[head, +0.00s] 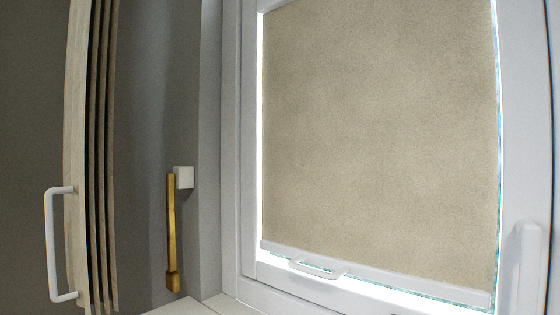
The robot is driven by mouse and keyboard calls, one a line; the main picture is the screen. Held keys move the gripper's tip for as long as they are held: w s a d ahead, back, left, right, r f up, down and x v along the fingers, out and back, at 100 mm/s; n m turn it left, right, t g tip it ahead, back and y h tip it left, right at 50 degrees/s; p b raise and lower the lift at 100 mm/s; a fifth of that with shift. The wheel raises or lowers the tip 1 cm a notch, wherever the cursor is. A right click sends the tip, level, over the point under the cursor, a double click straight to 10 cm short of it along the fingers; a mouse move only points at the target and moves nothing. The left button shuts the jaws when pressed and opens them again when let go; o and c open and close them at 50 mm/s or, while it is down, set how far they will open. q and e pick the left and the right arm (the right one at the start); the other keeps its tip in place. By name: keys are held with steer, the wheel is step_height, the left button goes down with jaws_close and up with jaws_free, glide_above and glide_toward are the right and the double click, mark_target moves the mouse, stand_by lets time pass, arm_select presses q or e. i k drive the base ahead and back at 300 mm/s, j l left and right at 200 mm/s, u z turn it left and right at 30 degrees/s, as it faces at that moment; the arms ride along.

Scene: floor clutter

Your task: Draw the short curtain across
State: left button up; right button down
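A short beige curtain (75,150) hangs gathered in narrow vertical folds at the left of the head view. A white D-shaped handle (51,245) is fixed to its left edge. The curtain's top is cut off by the frame. Neither of my grippers shows in the head view.
A white-framed window stands at the right, covered by a beige roller blind (380,140) with a small white pull (317,270) at its bottom bar. A white window handle (526,268) is at the far right. A brass bar (171,225) hangs from a white block (184,178) on the grey wall.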

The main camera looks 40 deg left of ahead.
mark_target(72, 189)
steer(key=u, duration=2.45)
